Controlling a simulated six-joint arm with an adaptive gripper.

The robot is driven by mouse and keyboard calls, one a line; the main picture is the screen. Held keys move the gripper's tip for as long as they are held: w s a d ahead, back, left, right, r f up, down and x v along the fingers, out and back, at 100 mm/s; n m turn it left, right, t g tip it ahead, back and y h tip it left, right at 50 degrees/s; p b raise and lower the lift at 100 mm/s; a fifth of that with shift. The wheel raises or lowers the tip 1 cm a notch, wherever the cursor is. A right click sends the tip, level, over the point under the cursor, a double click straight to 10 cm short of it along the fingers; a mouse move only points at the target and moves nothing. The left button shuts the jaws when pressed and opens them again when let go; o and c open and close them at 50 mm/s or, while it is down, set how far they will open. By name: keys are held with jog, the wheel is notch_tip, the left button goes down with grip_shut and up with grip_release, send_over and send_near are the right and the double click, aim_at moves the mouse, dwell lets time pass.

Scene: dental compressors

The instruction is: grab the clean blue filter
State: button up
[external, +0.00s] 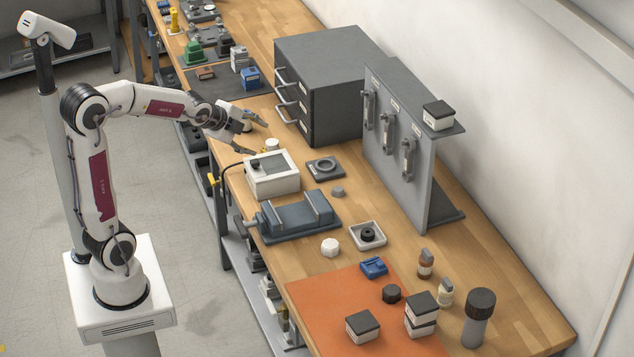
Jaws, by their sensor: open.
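Two blue things show. A small blue box (250,78) sits on a dark mat near the drawer cabinet's far left. A blue part (374,267) with a dark recessed top lies at the upper edge of the orange mat. I cannot tell from this view which one is the clean filter. My gripper (254,137) is open and empty, its fingers pointing right above the bench's front edge. It is nearer the blue box, which lies beyond it in the picture, and well apart from both.
A white-topped device (285,184) and a dark vise-like fixture (297,216) stand below my gripper in the picture. A grey drawer cabinet (345,80) and an upright tool panel (403,165) stand along the back. The orange mat (330,300) holds dark-lidded boxes.

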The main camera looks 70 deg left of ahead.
jog(key=w+a+f+m+y, duration=0.1)
jog(key=w+a+f+m, duration=0.1)
jog(key=a, duration=0.3)
jog(key=w+a+f+m, duration=0.1)
jog(key=w+a+m, duration=0.15)
jog(key=a, duration=0.25)
jog(key=m+t+y, duration=0.2)
jog(key=m+y, duration=0.2)
jog(key=m, duration=0.8)
send_near(245, 121)
jog(key=a, duration=0.1)
jog(key=w+a+f, duration=0.1)
jog(key=a, duration=0.1)
jog(key=shift+w+a+f, duration=0.15)
jog(key=shift+w+a, duration=0.05)
jog(key=shift+w, duration=0.2)
jog(key=shift+x, duration=1.3)
jog(key=shift+w, duration=0.1)
